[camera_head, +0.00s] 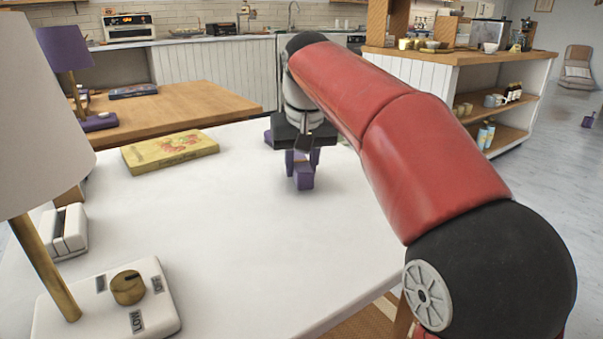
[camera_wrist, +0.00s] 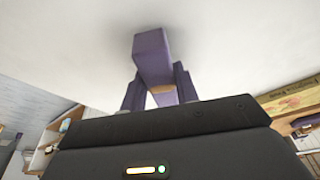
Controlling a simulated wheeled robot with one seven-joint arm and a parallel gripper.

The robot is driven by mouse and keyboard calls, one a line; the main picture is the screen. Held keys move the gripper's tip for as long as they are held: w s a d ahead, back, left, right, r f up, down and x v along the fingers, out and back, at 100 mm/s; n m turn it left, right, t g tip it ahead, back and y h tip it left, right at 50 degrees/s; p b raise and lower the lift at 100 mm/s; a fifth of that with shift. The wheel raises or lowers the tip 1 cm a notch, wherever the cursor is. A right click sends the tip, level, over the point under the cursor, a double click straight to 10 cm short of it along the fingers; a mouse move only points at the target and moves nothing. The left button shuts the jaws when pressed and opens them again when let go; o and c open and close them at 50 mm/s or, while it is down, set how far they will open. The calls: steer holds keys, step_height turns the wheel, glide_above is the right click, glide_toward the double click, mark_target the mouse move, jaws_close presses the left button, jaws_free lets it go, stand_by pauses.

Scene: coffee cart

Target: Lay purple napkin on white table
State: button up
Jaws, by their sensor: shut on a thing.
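The purple napkin (camera_head: 304,177) looks like a narrow folded block. My gripper (camera_head: 302,160) is shut on it, pointing down over the white table (camera_head: 220,230), towards its far right part. In the wrist view the napkin (camera_wrist: 152,58) sticks out between the two purplish fingers (camera_wrist: 158,88), with the white tabletop (camera_wrist: 60,45) beyond it. I cannot tell whether its lower end touches the table. The wrist hides part of the napkin in the head view.
A yellow box (camera_head: 170,151) lies at the table's far left. A white lamp base with a knob (camera_head: 105,300) and a white switch box (camera_head: 64,232) stand at the near left. A wooden table (camera_head: 185,108) adjoins behind. The middle of the white tabletop is clear.

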steer(key=shift+f, duration=0.4)
steer(key=shift+f, duration=0.15)
steer(key=o, duration=0.9)
steer(key=shift+o, duration=0.2)
steer(key=p+v, duration=0.3)
steer(key=v, duration=0.9)
steer(key=shift+p, duration=0.4)
